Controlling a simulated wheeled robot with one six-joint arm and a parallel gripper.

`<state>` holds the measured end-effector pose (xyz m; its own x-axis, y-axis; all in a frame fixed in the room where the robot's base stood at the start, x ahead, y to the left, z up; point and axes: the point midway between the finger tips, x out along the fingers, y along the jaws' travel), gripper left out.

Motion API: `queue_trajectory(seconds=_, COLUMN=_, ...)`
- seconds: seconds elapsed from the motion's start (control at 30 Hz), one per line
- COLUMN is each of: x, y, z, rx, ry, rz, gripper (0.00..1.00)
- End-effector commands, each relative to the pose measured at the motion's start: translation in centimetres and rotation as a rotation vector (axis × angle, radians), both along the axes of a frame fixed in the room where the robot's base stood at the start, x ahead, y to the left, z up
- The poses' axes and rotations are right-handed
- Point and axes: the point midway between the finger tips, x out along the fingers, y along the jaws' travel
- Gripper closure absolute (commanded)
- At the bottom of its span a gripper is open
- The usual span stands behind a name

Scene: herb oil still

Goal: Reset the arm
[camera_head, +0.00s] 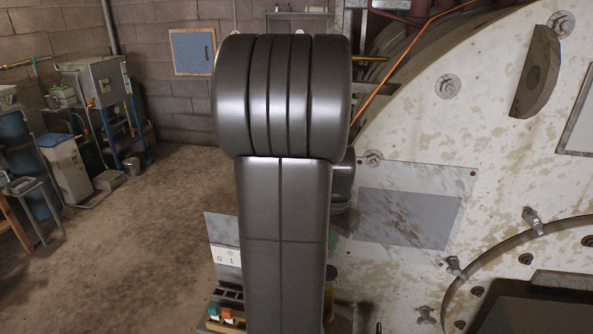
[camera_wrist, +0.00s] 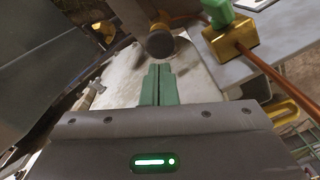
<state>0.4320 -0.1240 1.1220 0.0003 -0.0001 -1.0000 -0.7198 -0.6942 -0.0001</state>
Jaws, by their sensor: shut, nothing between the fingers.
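My gripper (camera_wrist: 158,85) shows in the wrist view, its two green fingers pressed together with nothing between them. A pale, stained surface lies beyond the fingertips. A dark round knob or cap (camera_wrist: 160,44) is just past the tips, and I cannot tell how far. In the head view my arm stands upright in the middle of the picture and hides much behind it. My gripper does not show in the head view.
A large pale, stained vessel (camera_head: 440,120) with bolts fills the right side, close to my arm. A brass valve (camera_wrist: 230,42) with a green top and a copper pipe (camera_wrist: 262,70) is right of the fingers. Open floor (camera_head: 150,240) lies left, with a steel machine (camera_head: 95,80) beyond.

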Motion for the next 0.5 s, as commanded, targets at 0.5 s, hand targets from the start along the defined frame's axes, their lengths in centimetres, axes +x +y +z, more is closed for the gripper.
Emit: queue_trajectory(seconds=0.5, x=0.0, y=0.0, z=-6.4, rx=0.0, ry=0.001, rz=0.0, gripper=1.0)
